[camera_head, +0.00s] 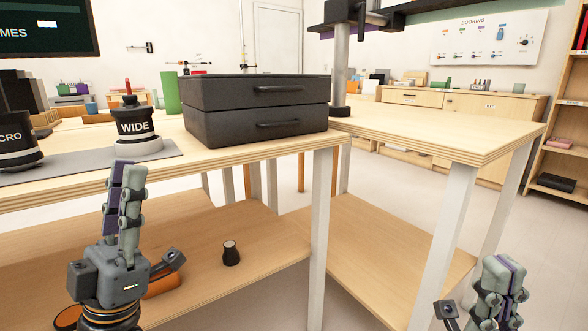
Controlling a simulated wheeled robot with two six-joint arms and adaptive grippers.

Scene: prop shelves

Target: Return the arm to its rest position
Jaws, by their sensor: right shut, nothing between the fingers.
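My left gripper (125,178) points upward at the left, in front of the work table's front edge. Its fingers look close together, but the angle hides whether there is a gap between them. Nothing is seen held in it. My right gripper (502,266) is low at the bottom right, also pointing upward. Its fingers are shut on nothing, and it is away from the tables, over the floor.
A black WIDE lens (134,126) and a MICRO lens (15,138) stand on a grey mat (75,168). A dark two-drawer box (225,132) is shut. A small dark item (231,254) and an orange object (163,284) are on the lower shelf (275,238). Floor is open at right.

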